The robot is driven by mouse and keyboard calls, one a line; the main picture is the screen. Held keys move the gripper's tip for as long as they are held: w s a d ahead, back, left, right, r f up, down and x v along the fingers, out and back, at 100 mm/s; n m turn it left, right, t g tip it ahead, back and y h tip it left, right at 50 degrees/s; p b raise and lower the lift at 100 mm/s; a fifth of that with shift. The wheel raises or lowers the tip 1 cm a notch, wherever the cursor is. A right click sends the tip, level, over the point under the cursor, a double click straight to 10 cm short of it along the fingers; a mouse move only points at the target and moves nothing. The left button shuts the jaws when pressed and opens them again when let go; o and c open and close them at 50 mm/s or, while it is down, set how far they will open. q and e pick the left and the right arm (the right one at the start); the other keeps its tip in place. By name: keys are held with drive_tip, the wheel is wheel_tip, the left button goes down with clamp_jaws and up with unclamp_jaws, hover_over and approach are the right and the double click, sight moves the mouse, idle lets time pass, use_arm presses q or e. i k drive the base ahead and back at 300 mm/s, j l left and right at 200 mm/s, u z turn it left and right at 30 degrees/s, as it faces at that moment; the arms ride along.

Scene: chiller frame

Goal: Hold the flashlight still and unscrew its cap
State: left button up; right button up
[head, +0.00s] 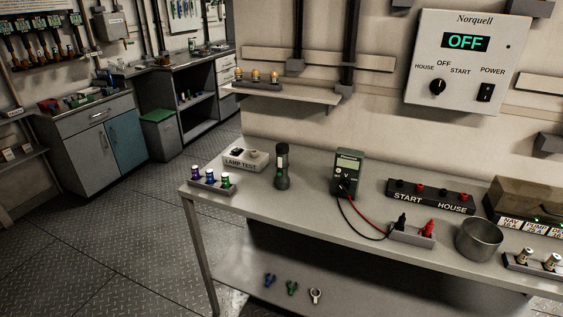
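A dark flashlight (282,168) stands upright on the grey workbench (300,212), left of the green meter. I cannot tell from here which end carries the cap. Nothing holds the flashlight. Neither of my grippers shows in the head view.
A LAMP TEST box (245,159) and a tray of coloured cells (212,181) are left of the flashlight. A green meter (347,172), START HOUSE strip (431,196) and metal cup (479,239) stand right. Bare bench lies in front. A wall shelf (290,93) hangs behind.

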sight(283, 182)
drive_tip(key=i+j, duration=1)
drive_tip(key=j+z, duration=0.1)
drive_tip(key=z, duration=1.25)
